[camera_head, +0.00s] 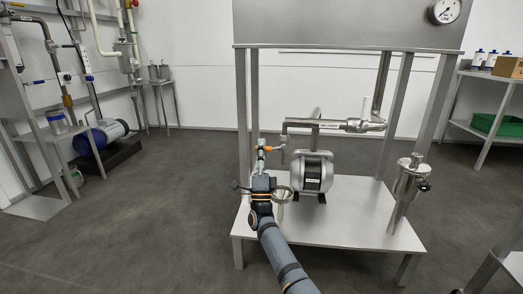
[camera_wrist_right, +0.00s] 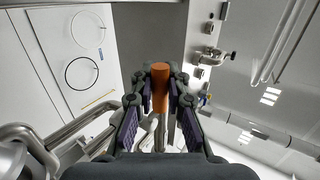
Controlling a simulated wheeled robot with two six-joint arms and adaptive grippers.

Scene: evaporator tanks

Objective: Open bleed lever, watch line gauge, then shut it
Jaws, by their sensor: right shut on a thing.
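The bleed lever's orange grip (camera_wrist_right: 160,88) stands between the fingertips of my right gripper (camera_wrist_right: 160,80) in the right wrist view, and the fingers are shut on it. In the head view my right gripper (camera_head: 261,155) reaches up in front of the rack, beside the left end of the delivery pipe (camera_head: 330,123). A small orange part (camera_head: 267,149) of the lever shows there; the rest is hidden or too small to tell. The line gauge (camera_head: 445,10) is a round white dial at the top right; its reading is too small to tell. My left gripper is not in view.
A grey pump (camera_head: 312,172) sits on the rack's lower shelf (camera_head: 345,215), right of my arm. A steel canister (camera_head: 406,182) stands at the shelf's right. Metal posts (camera_head: 391,120) flank the pipework. A blue motor (camera_head: 98,136) is at the left. The floor (camera_head: 160,200) between is clear.

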